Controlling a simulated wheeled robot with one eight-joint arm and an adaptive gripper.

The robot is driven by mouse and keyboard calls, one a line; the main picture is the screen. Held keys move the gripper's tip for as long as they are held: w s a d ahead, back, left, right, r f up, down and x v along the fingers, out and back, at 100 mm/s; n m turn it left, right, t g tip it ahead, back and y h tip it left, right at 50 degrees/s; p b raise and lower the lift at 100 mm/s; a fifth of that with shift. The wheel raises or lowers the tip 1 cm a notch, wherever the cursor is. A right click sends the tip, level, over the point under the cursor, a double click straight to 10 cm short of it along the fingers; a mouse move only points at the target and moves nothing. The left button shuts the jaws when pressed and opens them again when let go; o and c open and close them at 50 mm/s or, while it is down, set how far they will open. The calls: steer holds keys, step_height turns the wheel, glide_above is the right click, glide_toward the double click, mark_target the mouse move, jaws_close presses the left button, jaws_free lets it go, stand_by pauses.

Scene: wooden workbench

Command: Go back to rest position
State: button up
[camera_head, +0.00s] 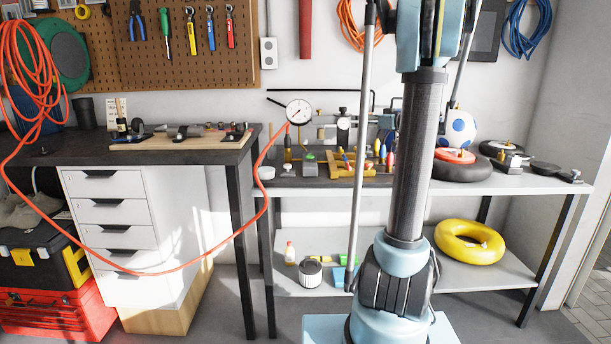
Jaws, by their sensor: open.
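My arm (411,155) rises from its pale blue base at the lower right of the middle and runs up out of the top of the picture. My gripper is not in view, so its pose and what lies near it cannot be seen. The arm stands in front of the shelf unit (330,192) and hides part of its middle.
A dark workbench (90,150) stands on the left with white drawers (110,215) below. An orange hose (265,195) hangs in front of it. The shelf holds a pressure gauge (299,111), small tools, a ball (457,128) and a yellow ring (468,243).

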steer(key=s+a+f+m+g+h, duration=0.15)
steer(key=s+a+f, duration=0.25)
steer(key=s, duration=0.4)
steer(key=s+a+f+m+g+h, duration=0.1)
steer(key=s+a+f+g+h, duration=0.2)
steer(key=s, duration=0.4)
steer(key=s+a+f+m+g, duration=0.1)
steer(key=s+a+f+g, duration=0.1)
steer(key=s+a+f, duration=0.45)
steer(key=s+d+f+m+g+h, duration=0.1)
steer(key=s+d+f+h, duration=0.1)
steer(key=s, duration=0.6)
steer(key=s+d+f+m+h, duration=0.2)
steer(key=s+d+f+h, duration=0.1)
steer(key=s+f, duration=0.4)
steer(key=s+d+f+m+g+h, duration=0.1)
steer(key=s+d+f, duration=0.3)
steer(key=s, duration=0.5)
steer(key=shift+d+f+m+g+h, duration=0.35)
steer(key=shift+d+h, duration=0.2)
steer(key=shift+h, duration=0.3)
steer(key=shift+w+f, duration=0.15)
steer(key=shift+w, duration=0.35)
